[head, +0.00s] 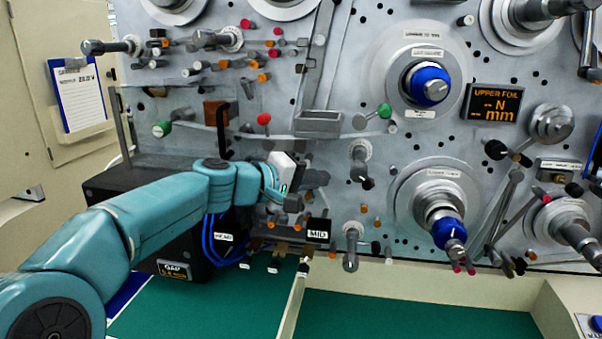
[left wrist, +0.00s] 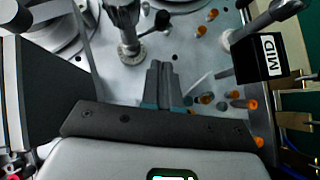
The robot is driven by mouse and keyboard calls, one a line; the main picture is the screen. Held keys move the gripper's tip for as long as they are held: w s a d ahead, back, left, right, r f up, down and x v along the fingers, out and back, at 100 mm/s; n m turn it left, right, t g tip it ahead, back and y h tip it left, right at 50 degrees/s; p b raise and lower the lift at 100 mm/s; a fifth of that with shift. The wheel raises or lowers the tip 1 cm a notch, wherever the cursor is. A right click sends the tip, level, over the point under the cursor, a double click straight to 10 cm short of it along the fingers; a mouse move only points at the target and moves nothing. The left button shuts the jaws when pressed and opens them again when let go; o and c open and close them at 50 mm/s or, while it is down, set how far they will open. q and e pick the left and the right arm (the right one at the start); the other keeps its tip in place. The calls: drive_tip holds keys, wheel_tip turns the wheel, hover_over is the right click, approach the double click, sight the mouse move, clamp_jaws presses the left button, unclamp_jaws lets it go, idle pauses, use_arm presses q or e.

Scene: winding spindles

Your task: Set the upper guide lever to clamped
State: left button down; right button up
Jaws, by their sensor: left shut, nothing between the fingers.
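Which part is the upper guide lever I cannot tell for sure. A short lever with a green ball (head: 384,111) sticks out from the panel right of the grey tray. A red ball knob (head: 264,119) stands left of that tray, and another green knob (head: 161,129) is at the far left. My left gripper (head: 316,180) is in front of the panel, below the tray and above the MID box. Its fingers (left wrist: 160,84) are together and empty in the left wrist view. My right gripper is not in view.
The MID box (head: 317,230) is just below my left gripper; it also shows in the left wrist view (left wrist: 268,57). A post with a dark tip (head: 360,160) stands to the right. A grey tray (head: 318,123) juts out above. The green table (head: 400,315) is clear at right.

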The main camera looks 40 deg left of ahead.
use_arm(q)
drive_tip(key=w+d+f, duration=0.1)
drive_tip(key=w+d, duration=0.3)
drive_tip(key=shift+w+f+p, duration=0.35)
drive_tip(key=shift+w+p, duration=0.05)
drive_tip(key=shift+p, duration=0.05)
drive_tip(key=shift+w, duration=0.1)
